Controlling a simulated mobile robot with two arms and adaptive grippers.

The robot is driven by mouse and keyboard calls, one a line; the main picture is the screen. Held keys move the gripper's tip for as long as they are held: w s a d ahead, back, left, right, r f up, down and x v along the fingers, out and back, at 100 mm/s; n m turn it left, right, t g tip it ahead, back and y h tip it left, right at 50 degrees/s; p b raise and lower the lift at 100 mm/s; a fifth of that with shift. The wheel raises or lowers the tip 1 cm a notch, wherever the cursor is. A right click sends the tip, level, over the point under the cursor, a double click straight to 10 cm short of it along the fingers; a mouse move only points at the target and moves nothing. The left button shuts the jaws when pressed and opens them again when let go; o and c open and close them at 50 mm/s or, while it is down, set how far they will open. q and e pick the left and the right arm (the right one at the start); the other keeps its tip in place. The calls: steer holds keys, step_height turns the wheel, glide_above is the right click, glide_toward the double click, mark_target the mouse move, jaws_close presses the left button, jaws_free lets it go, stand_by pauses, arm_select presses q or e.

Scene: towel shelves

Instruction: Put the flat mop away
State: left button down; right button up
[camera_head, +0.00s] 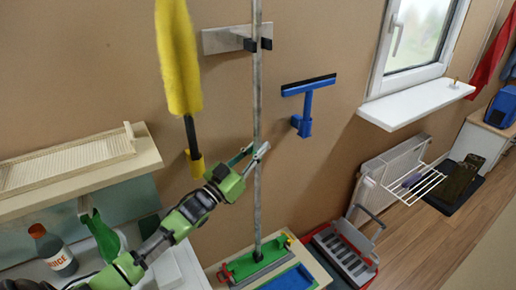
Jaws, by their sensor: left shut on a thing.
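The flat mop has a long grey pole (257,95) standing nearly upright in front of the wall. Its green head (257,261) is at the bottom, over or on a low light-coloured stand. My left gripper (256,154) is shut on the pole below its middle. A wall holder with a grey plate (222,40) and two dark clips (266,44) is near the top, and the pole passes across it between the clips. I cannot tell whether the clips grip the pole. My right gripper is not in view.
A yellow duster (179,60) hangs left of the pole, and a blue squeegee (305,105) hangs right of it. A shelf (130,160) and a bottle (55,250) are at left. Open floor (425,235) lies at right.

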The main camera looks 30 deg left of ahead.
mark_target(254, 122)
arm_select(q)
steer(key=shift+f+b, duration=0.2)
steer(key=shift+b, duration=0.1)
stand_by(0.8)
steer(key=c, duration=1.9)
jaws_free()
step_height(254, 122, up, 10)
